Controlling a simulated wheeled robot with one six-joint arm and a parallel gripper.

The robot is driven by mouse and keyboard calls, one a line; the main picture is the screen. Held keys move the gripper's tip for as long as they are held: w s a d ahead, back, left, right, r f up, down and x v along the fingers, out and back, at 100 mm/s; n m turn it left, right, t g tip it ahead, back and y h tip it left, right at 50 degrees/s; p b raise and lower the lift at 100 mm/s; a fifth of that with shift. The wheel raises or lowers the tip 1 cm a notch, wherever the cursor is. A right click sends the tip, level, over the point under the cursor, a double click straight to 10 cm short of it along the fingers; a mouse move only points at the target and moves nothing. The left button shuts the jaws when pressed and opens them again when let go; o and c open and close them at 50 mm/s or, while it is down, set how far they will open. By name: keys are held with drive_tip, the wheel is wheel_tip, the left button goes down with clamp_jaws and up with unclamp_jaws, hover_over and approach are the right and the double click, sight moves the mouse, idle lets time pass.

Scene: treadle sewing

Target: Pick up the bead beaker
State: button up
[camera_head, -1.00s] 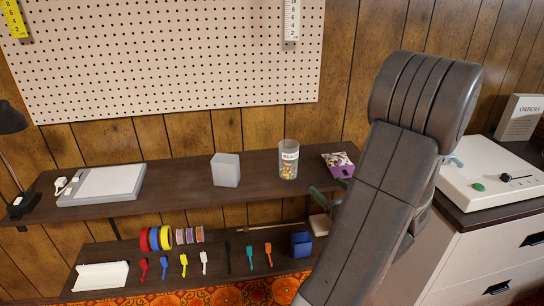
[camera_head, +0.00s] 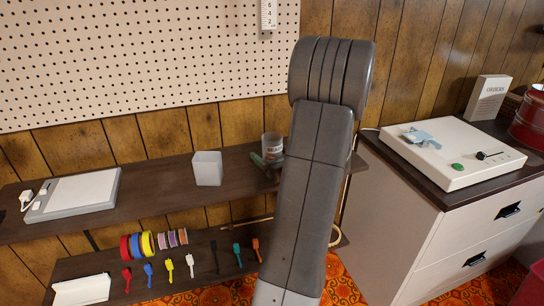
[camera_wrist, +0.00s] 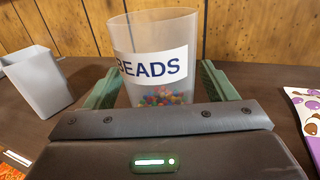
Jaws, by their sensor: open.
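The bead beaker (camera_wrist: 158,50) is a clear cup with a white "BEADS" label and coloured beads at its bottom. It stands upright on the dark upper shelf. In the head view the beaker (camera_head: 272,146) is partly hidden behind my arm. My gripper (camera_wrist: 160,85) is open in the wrist view, with one green finger on each side of the beaker's lower part. I cannot tell whether either finger touches it. In the head view, part of my gripper (camera_head: 262,162) shows beside the beaker, and the rest is behind my arm.
A grey square cup (camera_head: 207,169) stands left of the beaker, also in the wrist view (camera_wrist: 37,82). A purple patterned packet (camera_wrist: 308,110) lies to the right. A flat grey device (camera_head: 75,192) is farther left. The pegboard wall is behind; a lower shelf holds tape rolls (camera_head: 135,244).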

drive_tip(key=shift+w+a, duration=0.35)
drive_tip(key=shift+w, duration=0.25)
drive_tip(key=c, duration=1.1)
